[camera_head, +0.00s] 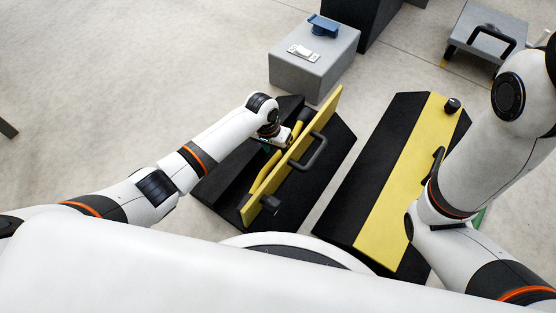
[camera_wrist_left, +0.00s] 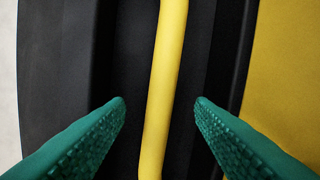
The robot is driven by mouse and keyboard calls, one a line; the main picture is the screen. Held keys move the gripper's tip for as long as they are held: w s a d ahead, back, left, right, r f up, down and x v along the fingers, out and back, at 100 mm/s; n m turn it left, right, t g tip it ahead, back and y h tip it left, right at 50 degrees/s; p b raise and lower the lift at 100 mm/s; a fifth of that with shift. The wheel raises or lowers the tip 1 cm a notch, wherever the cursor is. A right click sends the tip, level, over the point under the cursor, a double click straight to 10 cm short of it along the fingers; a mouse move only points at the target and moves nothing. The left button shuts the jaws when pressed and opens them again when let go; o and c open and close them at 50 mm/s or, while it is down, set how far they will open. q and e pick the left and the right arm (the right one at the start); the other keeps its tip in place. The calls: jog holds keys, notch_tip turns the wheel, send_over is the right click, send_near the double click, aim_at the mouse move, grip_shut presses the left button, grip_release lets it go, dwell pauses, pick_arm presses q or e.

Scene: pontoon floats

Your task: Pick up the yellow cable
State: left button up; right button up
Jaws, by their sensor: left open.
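The yellow cable (camera_head: 262,177) lies in the black open float (camera_head: 215,186), along the upright yellow lid (camera_head: 250,208). In the left wrist view the yellow cable (camera_wrist_left: 165,80) runs from top to bottom between two green fingers. My left gripper (camera_head: 268,149) is at the float, over the cable. In the left wrist view my left gripper (camera_wrist_left: 161,104) is open, with a gap on each side of the cable. The wrist hides part of the cable in the head view.
The raised lid, with its black handle (camera_head: 314,155), stands just right of my left gripper. A second black float with a yellow lid (camera_head: 385,205) is closed at the right. A grey block (camera_head: 305,75) bears a blue object (camera_head: 323,25). The floor at left is mostly clear.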

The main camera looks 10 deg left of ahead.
pick_arm(q)
notch_tip(320, 180, down, 2)
jog(key=shift+d+f+b, duration=0.15)
jog(key=shift+f+b, duration=0.05)
jog(key=shift+b, duration=0.4)
jog(key=shift+r, duration=0.1)
grip_shut()
jog(key=shift+w, duration=0.1)
jog(key=shift+r, duration=0.1)
